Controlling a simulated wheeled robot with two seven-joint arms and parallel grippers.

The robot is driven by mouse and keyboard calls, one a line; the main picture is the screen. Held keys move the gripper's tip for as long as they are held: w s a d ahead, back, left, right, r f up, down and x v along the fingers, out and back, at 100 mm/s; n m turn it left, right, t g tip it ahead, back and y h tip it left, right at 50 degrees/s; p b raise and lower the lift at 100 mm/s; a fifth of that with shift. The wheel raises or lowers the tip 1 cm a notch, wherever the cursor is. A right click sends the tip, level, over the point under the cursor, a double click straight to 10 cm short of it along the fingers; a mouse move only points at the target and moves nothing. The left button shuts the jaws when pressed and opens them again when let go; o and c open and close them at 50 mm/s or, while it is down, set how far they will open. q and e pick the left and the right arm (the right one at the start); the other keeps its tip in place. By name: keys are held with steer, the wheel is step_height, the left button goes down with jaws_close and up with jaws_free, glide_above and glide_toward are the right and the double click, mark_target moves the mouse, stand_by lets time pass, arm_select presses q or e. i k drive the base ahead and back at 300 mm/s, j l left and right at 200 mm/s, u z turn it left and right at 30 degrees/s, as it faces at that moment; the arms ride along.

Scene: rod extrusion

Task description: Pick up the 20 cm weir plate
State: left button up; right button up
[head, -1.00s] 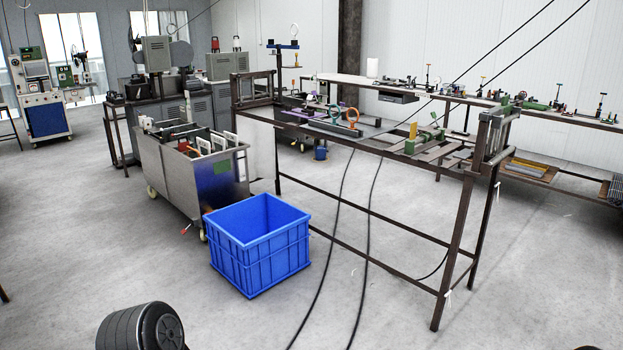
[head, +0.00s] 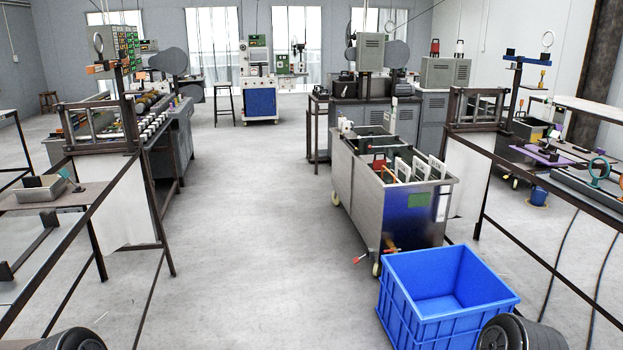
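Several white plates with cut-out tops stand upright in a steel tank (head: 352,190) right of centre. One is a white plate (head: 402,170), with another white plate (head: 437,168) to its right. I cannot tell which, if any, is the 20 cm weir plate; no size marking is readable. Neither gripper is in view. Dark rounded parts, apparently mine, show at the bottom left and bottom right edges.
A blue crate (head: 440,310), empty as far as I see, stands in front of the tank. A red-handled valve (head: 368,256) sticks out low on the tank. Dark frames stand at left and right. The grey floor (head: 250,240) between them is clear.

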mark_target(400, 165)
steer(key=i+j, duration=0.1)
steer(key=i, duration=0.55)
steer(key=i+z, duration=0.15)
steer(key=i, duration=0.45)
steer(key=i+j, duration=0.2)
steer(key=i, duration=0.45)
steer(key=i+z, duration=0.35)
steer(key=i+j+z, duration=0.1)
steer(key=i+z, duration=0.3)
steer(key=i+j+z, duration=0.2)
steer(key=z, duration=0.15)
steer(key=i, duration=0.1)
